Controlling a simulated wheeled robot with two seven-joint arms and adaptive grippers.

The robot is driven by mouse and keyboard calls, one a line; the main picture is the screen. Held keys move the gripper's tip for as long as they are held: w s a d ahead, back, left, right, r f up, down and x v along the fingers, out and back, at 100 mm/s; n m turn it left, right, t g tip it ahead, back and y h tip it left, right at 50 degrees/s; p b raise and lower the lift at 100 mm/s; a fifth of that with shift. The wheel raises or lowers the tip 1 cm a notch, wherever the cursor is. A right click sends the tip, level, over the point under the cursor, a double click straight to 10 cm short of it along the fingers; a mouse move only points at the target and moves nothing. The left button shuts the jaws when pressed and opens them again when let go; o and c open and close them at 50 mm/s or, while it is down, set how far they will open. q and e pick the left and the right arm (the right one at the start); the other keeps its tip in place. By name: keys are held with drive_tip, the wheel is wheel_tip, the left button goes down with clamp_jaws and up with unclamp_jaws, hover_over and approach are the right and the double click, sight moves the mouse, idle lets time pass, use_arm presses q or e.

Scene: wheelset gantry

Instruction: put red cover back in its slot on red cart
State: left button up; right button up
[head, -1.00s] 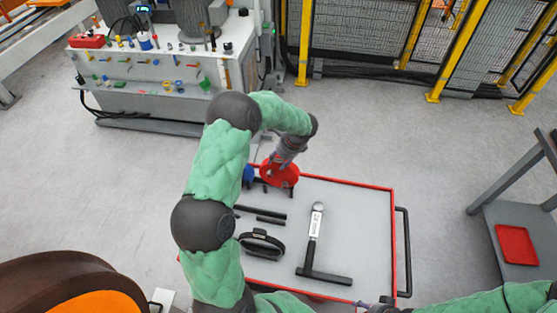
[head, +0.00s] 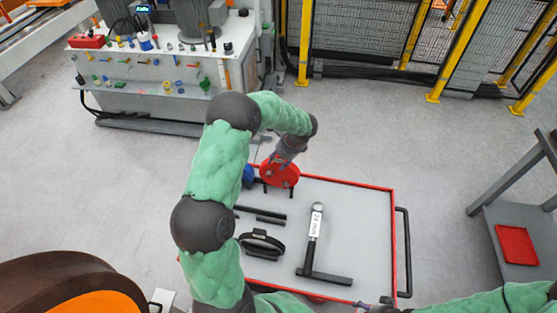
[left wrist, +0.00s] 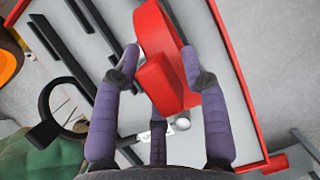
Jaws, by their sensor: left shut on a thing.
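The red cover (head: 281,174) is a rounded red piece at the far left corner of the red cart (head: 362,215). My left gripper (head: 283,158) is shut on it from above. Short black upright parts show just under and beside the cover. I cannot tell whether the cover touches them or the cart top.
On the cart lie black bars (head: 262,214), a black ring-shaped tool (head: 261,243) and a T-shaped tool with a white label (head: 315,235). A blue round thing (head: 248,175) is left of the cover. A grey stand with a red tray (head: 517,245) is at right.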

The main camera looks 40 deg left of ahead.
use_arm(q)
drive_tip(key=shift+f+b, duration=0.4)
drive_tip(key=shift+f, duration=0.1)
drive_tip(key=o, duration=1.3)
drive_tip(key=v, duration=1.2)
drive_tip(key=shift+f, duration=0.15)
